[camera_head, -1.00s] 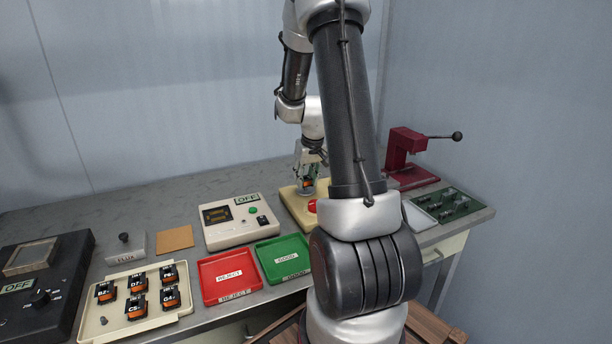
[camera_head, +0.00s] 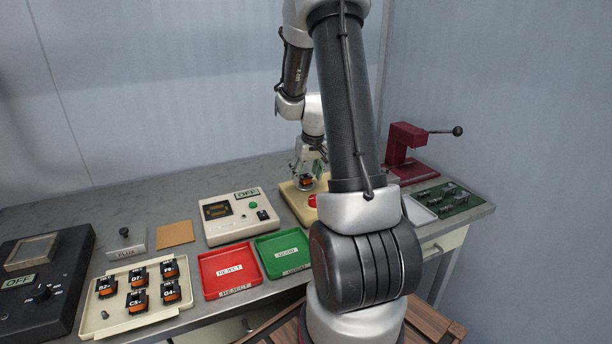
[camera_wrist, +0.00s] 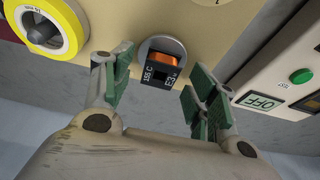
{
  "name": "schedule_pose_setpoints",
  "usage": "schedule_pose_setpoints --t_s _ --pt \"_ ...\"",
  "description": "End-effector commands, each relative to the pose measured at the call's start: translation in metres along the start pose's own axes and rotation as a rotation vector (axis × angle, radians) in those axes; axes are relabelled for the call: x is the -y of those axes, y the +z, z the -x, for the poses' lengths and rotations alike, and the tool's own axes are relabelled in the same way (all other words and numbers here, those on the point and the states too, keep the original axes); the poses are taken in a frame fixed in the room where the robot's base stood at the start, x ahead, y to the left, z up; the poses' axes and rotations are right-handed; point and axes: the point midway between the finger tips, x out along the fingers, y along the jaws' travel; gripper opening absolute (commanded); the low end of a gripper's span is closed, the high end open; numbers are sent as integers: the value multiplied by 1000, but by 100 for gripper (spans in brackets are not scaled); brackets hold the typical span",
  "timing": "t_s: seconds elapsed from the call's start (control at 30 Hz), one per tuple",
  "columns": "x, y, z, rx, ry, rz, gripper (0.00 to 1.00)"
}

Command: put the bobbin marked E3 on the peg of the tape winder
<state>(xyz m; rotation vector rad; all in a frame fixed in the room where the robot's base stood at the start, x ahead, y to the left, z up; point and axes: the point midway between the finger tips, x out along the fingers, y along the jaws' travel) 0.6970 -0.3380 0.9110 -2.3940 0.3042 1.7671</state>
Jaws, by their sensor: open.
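The bobbin marked E3 (camera_wrist: 160,72), black with an orange winding, sits on a round grey disc of the cream tape winder (camera_wrist: 205,32). In the head view the bobbin (camera_head: 305,182) is a small dark and orange spot under my gripper (camera_head: 307,172). A yellow ring with a grey hub (camera_wrist: 45,27) is on the winder beside the bobbin.
A cream tester marked OFF (camera_head: 235,218) stands left of the winder. The red reject tray (camera_head: 212,290) and green good tray (camera_head: 268,255) are in front. A cream tray (camera_head: 100,325) holds several other bobbins. A dark red lever press (camera_head: 400,150) stands right.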

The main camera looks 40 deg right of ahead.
Motion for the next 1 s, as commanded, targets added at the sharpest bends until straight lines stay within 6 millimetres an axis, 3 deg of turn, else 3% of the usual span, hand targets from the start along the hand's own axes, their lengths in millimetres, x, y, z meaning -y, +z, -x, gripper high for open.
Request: schedule_pose_setpoints --t_s 0.3,0.5,0.67,1.0 --pt "0 -1 67 -5 1 0 58" --pt "0 -1 101 -4 1 0 58" --pt "0 0 112 -2 1 0 58" --pt "0 0 112 -1 0 0 58"
